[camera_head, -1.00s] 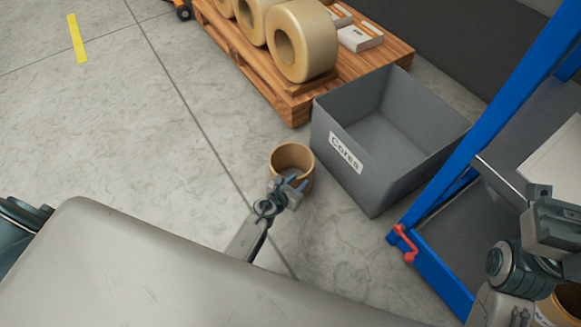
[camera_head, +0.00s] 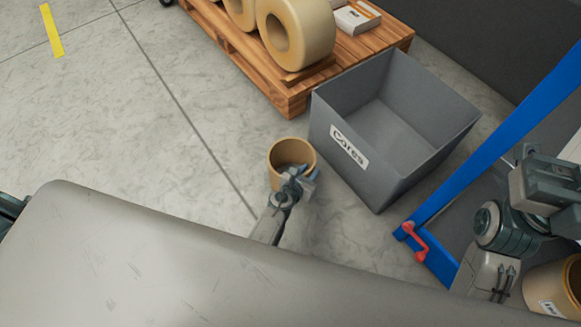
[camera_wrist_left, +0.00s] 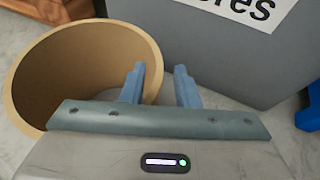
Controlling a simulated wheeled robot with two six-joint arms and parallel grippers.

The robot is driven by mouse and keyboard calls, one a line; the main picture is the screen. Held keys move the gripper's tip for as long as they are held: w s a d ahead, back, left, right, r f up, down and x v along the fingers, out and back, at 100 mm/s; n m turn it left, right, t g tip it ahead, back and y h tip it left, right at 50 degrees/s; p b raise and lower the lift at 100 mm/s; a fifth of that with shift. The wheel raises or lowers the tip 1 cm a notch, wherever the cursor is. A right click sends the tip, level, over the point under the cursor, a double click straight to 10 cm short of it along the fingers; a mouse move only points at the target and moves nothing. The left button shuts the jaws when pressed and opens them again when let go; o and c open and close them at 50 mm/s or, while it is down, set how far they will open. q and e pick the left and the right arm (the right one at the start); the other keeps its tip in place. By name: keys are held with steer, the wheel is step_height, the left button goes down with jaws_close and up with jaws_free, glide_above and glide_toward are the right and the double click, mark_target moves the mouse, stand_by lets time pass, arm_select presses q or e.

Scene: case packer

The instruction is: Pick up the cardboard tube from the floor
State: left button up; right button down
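The tan cardboard tube (camera_head: 277,166) stands upright on the floor just left of the grey bin, its open end up. It also shows in the left wrist view (camera_wrist_left: 60,75), large at left. My left gripper (camera_head: 305,174) is at the tube's near right side. In the left wrist view its two blue-grey fingers (camera_wrist_left: 160,84) are apart, the left one over the tube's opening and the right one outside, with the right rim between them. I cannot tell whether they touch the wall. My right gripper (camera_head: 550,185) is at the right edge, its fingers unclear.
The grey bin marked "Cores" (camera_head: 395,170) stands close right of the tube. A wooden pallet (camera_head: 290,98) with large tan rolls is behind. A blue frame (camera_head: 490,145) with a red handle (camera_head: 416,240) is at right. Floor to the left is clear.

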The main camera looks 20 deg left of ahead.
arm_select(q)
jaws_close()
stand_by(1.2)
